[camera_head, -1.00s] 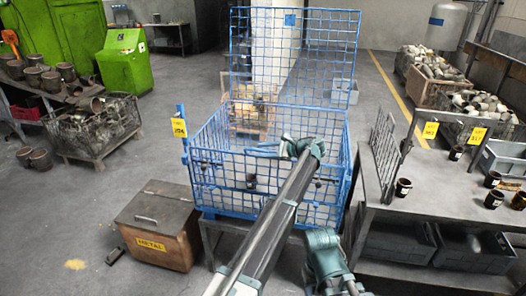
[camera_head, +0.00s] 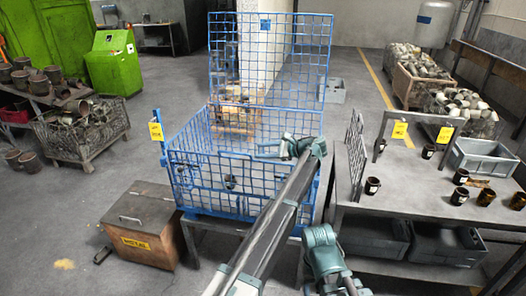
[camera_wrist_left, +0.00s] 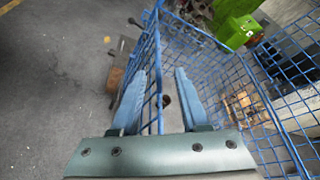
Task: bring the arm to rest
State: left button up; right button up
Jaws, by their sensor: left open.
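My left gripper (camera_head: 264,148) is above the blue wire-mesh crate (camera_head: 210,208), in the upper part of its opening, with its fingers pointing left. In the left wrist view the two blue-grey fingers (camera_wrist_left: 160,74) are spread apart with nothing held between them. A rim of the crate (camera_wrist_left: 158,50) runs through the picture between the fingers; I cannot tell how close it is. A dark cup (camera_head: 231,182) shows inside the crate and appears again between the fingers in the wrist view (camera_wrist_left: 166,101).
A metal table (camera_head: 400,185) with several dark cups (camera_head: 460,196) and a grey bin (camera_head: 484,160) stands at right. A brown box (camera_head: 145,220) labelled METAL stands at left. The crate's tall mesh panel (camera_head: 268,60) rises behind. Open floor lies at left.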

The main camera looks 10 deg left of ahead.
pick_arm(q)
jog(key=s+a+f+n+g+h, duration=0.15)
jog(key=s+f+n+h, duration=0.35)
jog(key=s, duration=0.8)
jog(key=s+a+f+n+g+h, duration=0.1)
jog(key=s+a+f+n+h, duration=0.25)
jog(key=s+f, duration=0.75)
jog(key=s+d+r+n+h, duration=0.1)
jog(key=s+d+n+h, duration=0.15)
jog(key=s, duration=0.55)
jog(key=s+d+n+h, duration=0.2)
jog(key=s+d+h, duration=0.1)
jog(key=s, duration=0.4)
jog(key=s+d+m, duration=0.1)
jog(key=s+d, duration=0.1)
jog(key=d, duration=0.3)
jog(key=s+d+m+g+y, duration=0.1)
jog(key=s+d+m, duration=0.1)
jog(key=d, duration=0.4)
jog(key=shift+s, duration=0.85)
jog(key=shift+c, duration=0.2)
